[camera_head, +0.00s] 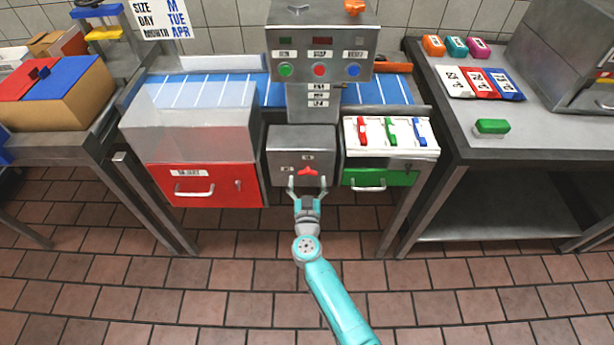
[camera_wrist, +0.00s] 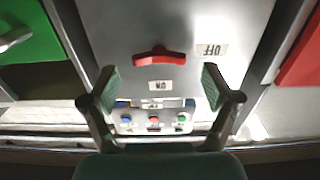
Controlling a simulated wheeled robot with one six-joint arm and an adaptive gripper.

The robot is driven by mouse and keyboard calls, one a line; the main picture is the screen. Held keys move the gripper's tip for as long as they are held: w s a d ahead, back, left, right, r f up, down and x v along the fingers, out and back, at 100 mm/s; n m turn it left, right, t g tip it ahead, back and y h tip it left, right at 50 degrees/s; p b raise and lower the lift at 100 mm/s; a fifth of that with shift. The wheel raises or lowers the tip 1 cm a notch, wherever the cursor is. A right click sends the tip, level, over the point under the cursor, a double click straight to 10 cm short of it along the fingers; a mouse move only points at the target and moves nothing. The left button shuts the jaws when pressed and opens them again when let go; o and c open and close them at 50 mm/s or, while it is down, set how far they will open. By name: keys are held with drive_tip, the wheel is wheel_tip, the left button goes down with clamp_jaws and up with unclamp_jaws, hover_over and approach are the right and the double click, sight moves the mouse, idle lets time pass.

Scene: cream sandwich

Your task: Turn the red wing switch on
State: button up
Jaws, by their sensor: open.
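The red wing switch (camera_head: 307,171) is on the front of a grey box (camera_head: 301,142) in the middle of the machine. In the wrist view the red wing switch (camera_wrist: 159,55) lies roughly crosswise, with an ON label (camera_wrist: 161,86) on one side and an OFF label (camera_wrist: 212,50) beside one end. My gripper (camera_head: 306,184) is open in front of the box, with its fingers either side of the switch in the head view. In the wrist view the open fingers of my gripper (camera_wrist: 158,85) are spread wider than the switch, with nothing between them. I cannot tell whether they touch the panel.
A red drawer (camera_head: 205,185) is left of the grey box and a green drawer (camera_head: 379,177) is right of it, both with protruding handles. A column with coloured buttons (camera_head: 319,70) rises above. The tiled floor (camera_head: 180,290) in front is clear.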

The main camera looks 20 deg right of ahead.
sight(308, 172)
drive_tip(key=shift+x, duration=1.1)
drive_tip(key=c, duration=1.2)
drive_tip(key=shift+o, duration=0.3)
